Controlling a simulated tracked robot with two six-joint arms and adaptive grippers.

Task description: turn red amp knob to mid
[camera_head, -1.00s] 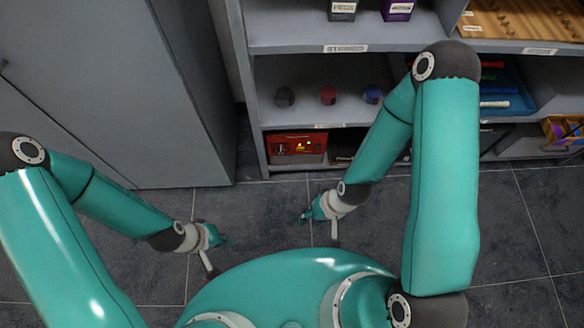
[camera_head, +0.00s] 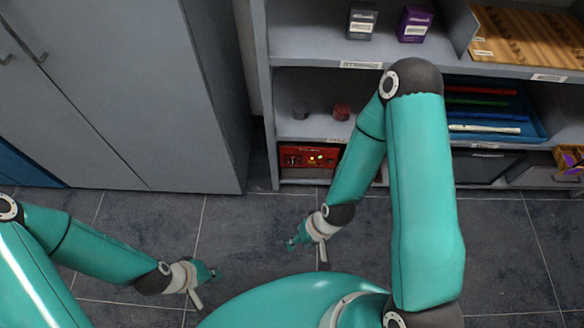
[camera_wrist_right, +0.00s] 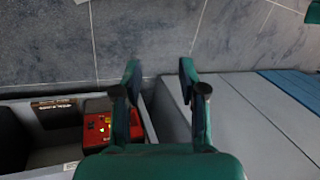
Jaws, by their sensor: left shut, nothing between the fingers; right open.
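The red amp (camera_head: 306,158) stands on the bottom shelf of the rack, with small lit yellow spots on its front. My right arm partly covers its right side. It also shows in the right wrist view (camera_wrist_right: 95,132), left of my fingers; its single knobs are too small to tell apart. My right gripper (camera_head: 293,241) is open and empty over the floor, in front of the rack and apart from the amp. Its two spread fingers show in the right wrist view (camera_wrist_right: 159,72). My left gripper (camera_head: 212,273) is shut and empty, low over the floor further left.
A grey cabinet (camera_head: 120,90) stands left of the rack. A blue tray (camera_head: 500,112) with coloured flutes is at right. Tiled floor (camera_head: 245,225) in front of the rack is clear.

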